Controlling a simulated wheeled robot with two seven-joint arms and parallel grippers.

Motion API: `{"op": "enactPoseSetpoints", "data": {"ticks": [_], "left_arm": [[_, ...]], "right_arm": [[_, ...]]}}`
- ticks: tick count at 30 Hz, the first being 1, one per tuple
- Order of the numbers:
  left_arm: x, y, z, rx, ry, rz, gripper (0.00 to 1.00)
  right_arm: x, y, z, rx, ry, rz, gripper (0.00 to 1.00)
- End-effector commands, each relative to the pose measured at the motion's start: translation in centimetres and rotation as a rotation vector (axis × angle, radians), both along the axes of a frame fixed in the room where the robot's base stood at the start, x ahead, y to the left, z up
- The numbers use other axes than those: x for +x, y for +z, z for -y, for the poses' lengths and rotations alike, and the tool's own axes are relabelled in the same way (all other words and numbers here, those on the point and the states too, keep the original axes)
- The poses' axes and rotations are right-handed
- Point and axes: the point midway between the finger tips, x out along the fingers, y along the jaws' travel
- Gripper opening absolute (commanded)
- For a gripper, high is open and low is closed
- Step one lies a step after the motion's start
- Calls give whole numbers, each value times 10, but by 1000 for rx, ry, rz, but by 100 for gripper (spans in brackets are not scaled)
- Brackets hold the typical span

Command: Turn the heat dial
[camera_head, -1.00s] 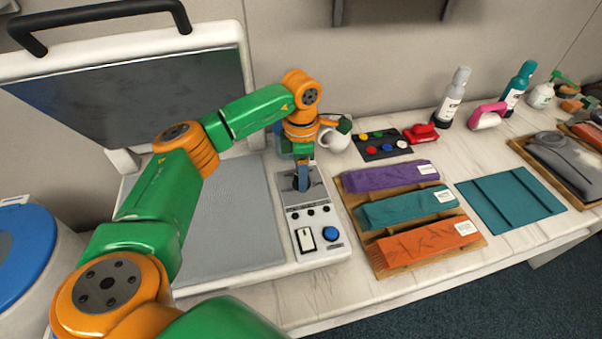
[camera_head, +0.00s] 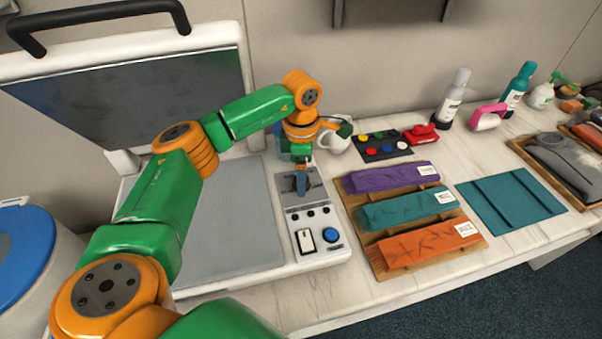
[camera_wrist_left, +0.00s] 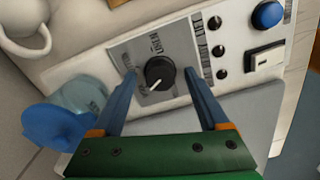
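The heat dial (camera_wrist_left: 160,73) is a round black knob with a white pointer line on a grey plate of the press's control panel. In the left wrist view it lies between the two blue fingers of my left gripper (camera_wrist_left: 161,76), which are open with a gap on each side of the knob. In the head view my left gripper (camera_head: 301,186) points down over the grey dial plate (camera_head: 313,190), and the dial is mostly hidden there. My right gripper is in neither view.
Below the dial are small black knobs (camera_head: 311,213), a white rocker switch (camera_head: 305,240) and a blue button (camera_head: 331,235). The press lid (camera_head: 130,95) stands raised at left. A white mug (camera_head: 333,140) is behind the panel. A wooden tray (camera_head: 384,262) of folded cloths is at right.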

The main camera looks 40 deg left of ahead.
Motion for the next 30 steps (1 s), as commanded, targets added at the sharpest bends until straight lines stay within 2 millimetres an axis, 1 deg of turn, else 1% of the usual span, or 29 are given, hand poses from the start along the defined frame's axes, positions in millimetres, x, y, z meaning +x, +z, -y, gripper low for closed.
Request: {"op": "enactPoseSetpoints", "data": {"ticks": [8, 10, 13, 15, 18, 21, 30], "left_arm": [[0, 0, 0, 0, 0, -1, 80], [0, 6, 0, 0, 1, 0, 80], [1, 26, 0, -1, 0, 4, 80], [1, 42, 0, 0, 0, 4, 80], [1, 60, 1, -1, 0, 3, 80], [0, 69, 0, 1, 0, 1, 80], [0, 71, 0, 1, 0, -2, 80]], "right_arm": [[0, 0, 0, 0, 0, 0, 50], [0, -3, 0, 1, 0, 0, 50], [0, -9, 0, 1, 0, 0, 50], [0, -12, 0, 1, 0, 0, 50], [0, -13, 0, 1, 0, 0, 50], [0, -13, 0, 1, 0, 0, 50], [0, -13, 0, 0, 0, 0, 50]]}}
